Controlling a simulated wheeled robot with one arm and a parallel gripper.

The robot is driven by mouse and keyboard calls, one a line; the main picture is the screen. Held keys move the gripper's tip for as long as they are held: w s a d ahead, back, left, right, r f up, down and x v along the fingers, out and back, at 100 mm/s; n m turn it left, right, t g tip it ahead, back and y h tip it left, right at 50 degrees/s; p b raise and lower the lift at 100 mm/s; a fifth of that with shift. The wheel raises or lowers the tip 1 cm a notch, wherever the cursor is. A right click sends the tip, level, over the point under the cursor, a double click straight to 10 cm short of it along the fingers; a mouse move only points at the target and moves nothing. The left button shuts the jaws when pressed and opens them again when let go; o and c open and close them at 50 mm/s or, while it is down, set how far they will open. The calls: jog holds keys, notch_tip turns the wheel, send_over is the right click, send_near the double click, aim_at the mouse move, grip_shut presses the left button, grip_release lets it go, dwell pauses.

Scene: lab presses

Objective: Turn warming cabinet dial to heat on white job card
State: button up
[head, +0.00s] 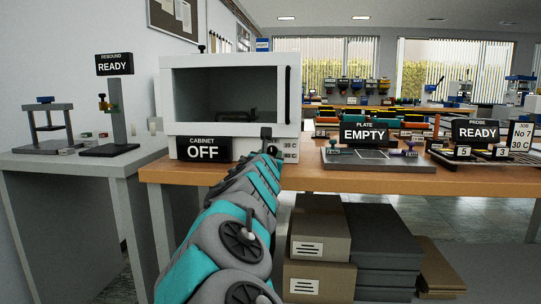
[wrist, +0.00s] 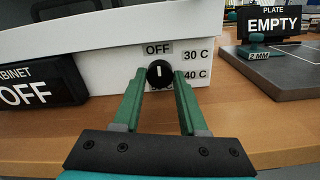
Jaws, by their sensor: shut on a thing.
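The white warming cabinet (head: 291,80) stands on the wooden bench; its display (head: 204,149) reads OFF. In the wrist view its round black dial (wrist: 160,74) has a white pointer mark standing upright, toward the OFF label (wrist: 158,48). The 30 C label (wrist: 195,55) is at upper right and the 40 C label (wrist: 195,74) at right; a label below the dial is partly hidden. My gripper (wrist: 160,78) has its green fingers shut on the dial, one each side. The white job card (head: 521,136) reads No 7, 30 C.
Right of the cabinet lie a plate station with an EMPTY sign (head: 364,134) and a probe station with a READY sign (head: 477,132). A rebound tester (head: 118,112) stands on the grey table at left. Boxes (head: 320,232) are stacked under the bench.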

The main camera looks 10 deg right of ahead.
grip_shut()
jog(key=shift+m, duration=0.3)
jog(key=m+b, duration=0.1)
jog(key=m, duration=0.4)
jog(key=shift+f, duration=0.15)
jog(key=m+b, duration=0.2)
jog(key=m, duration=0.2)
jog(key=shift+m+b, duration=0.55)
jog(key=shift+m, duration=0.55)
